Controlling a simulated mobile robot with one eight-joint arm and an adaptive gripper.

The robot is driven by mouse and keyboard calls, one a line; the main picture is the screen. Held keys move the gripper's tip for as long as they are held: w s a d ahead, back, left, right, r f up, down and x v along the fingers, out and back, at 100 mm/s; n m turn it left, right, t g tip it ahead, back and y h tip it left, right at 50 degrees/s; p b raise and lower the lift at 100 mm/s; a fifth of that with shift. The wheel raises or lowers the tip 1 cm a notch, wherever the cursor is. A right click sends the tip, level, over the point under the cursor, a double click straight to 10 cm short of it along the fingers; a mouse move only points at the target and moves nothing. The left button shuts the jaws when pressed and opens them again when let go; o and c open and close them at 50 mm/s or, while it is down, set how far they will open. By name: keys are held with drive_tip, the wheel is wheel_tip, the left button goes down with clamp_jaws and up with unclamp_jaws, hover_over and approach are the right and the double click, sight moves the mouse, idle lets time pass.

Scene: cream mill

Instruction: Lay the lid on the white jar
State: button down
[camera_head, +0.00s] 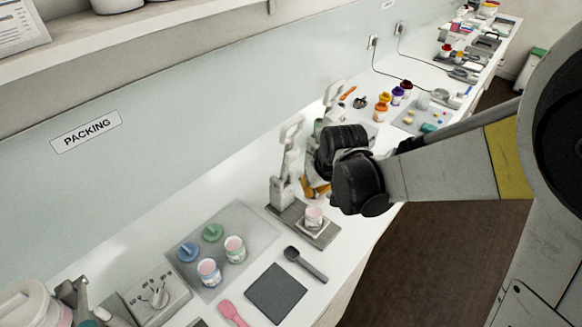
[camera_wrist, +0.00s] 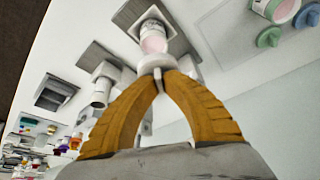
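The white jar (camera_head: 314,217) stands upright and uncovered on a small plate in the head view, with pink cream showing at its top. In the wrist view the jar (camera_wrist: 153,27) is just beyond my fingertips. My gripper (camera_wrist: 160,80) has its orange fingers closed on the knob of a white lid (camera_wrist: 156,62). The lid's disc overlaps the jar's near edge in that view; I cannot tell the gap between them. In the head view my gripper (camera_head: 311,191) is behind and slightly left of the jar, and the lid is not clearly visible.
A white hand press (camera_head: 283,185) stands left of the jar. A grey mat (camera_head: 235,215) holds a blue-banded jar (camera_head: 209,272), a green-banded jar (camera_head: 235,249), a blue lid (camera_head: 188,252) and a green lid (camera_head: 212,232). A dark scoop (camera_head: 306,264) lies in front.

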drive_tip(key=shift+d+f, duration=0.15)
drive_tip(key=shift+d, duration=0.05)
drive_tip(key=shift+b+x, duration=0.9)
drive_tip(key=shift+x, duration=0.1)
drive_tip(key=shift+s+d+f+b, duration=0.1)
drive_tip(key=shift+s+f+b, duration=0.1)
drive_tip(key=shift+f+b, duration=1.05)
drive_tip(key=shift+f+b, duration=0.65)
drive_tip(key=shift+f, duration=0.1)
idle(0.5)
drive_tip(key=c, duration=1)
unclamp_jaws()
drive_tip(key=shift+r, duration=0.15)
